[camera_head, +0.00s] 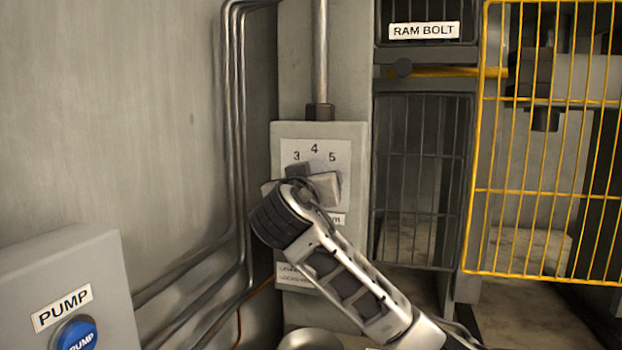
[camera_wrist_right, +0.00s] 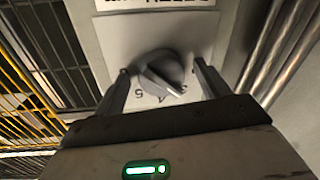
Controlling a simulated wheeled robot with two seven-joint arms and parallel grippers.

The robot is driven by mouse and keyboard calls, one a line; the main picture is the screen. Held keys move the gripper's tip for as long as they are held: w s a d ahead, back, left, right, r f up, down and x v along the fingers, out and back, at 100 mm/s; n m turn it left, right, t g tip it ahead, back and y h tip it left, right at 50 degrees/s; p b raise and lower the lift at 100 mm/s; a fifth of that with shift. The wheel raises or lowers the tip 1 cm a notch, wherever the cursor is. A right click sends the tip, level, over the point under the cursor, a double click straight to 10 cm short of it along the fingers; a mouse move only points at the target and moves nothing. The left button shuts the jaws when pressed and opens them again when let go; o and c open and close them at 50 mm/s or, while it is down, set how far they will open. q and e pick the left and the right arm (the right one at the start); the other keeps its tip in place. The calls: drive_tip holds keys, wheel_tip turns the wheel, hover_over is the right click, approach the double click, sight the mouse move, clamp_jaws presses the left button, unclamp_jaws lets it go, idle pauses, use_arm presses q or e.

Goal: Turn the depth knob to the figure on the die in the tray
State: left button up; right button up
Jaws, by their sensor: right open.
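The knob (camera_wrist_right: 162,74) is a grey round dial with a raised grip bar, on a pale plate. In the right wrist view, which looks upside down, its bar slants toward the lower right, with figures 5 and 4 readable below it. In the head view the plate (camera_head: 329,152) shows 3, 4 and 5; my right arm mostly hides the knob. My right gripper (camera_wrist_right: 163,82) is open, one finger on each side of the knob with gaps visible. A round metal dish (camera_head: 310,341), possibly the tray, is cut off at the bottom. No die shows. My left gripper is not in view.
A blue PUMP button (camera_head: 76,335) sits on a grey box at lower left. Metal pipes (camera_head: 238,130) run down the wall left of the knob's box. A yellow wire guard (camera_head: 545,190) and a dark mesh panel (camera_head: 420,180) stand at right.

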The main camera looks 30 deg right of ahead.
drive_tip(key=c, duration=1)
use_arm(q)
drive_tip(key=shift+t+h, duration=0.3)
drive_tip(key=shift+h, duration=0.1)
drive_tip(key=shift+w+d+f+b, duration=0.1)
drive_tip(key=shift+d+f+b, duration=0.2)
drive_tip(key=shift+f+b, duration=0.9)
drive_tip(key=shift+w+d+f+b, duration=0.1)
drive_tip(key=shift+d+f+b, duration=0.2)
drive_tip(key=shift+b, duration=1.8)
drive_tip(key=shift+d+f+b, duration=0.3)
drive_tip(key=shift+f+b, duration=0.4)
drive_tip(key=shift+b, duration=0.95)
use_arm(e)
drive_tip(key=shift+o, duration=0.2)
drive_tip(key=shift+w+a+f+m+h, duration=0.1)
drive_tip(key=shift+m+h, duration=0.05)
drive_tip(key=shift+m, duration=2.05)
drive_tip(key=shift+w+a+m+h, duration=0.1)
drive_tip(key=shift+m+h, duration=0.05)
drive_tip(key=shift+m, duration=2.05)
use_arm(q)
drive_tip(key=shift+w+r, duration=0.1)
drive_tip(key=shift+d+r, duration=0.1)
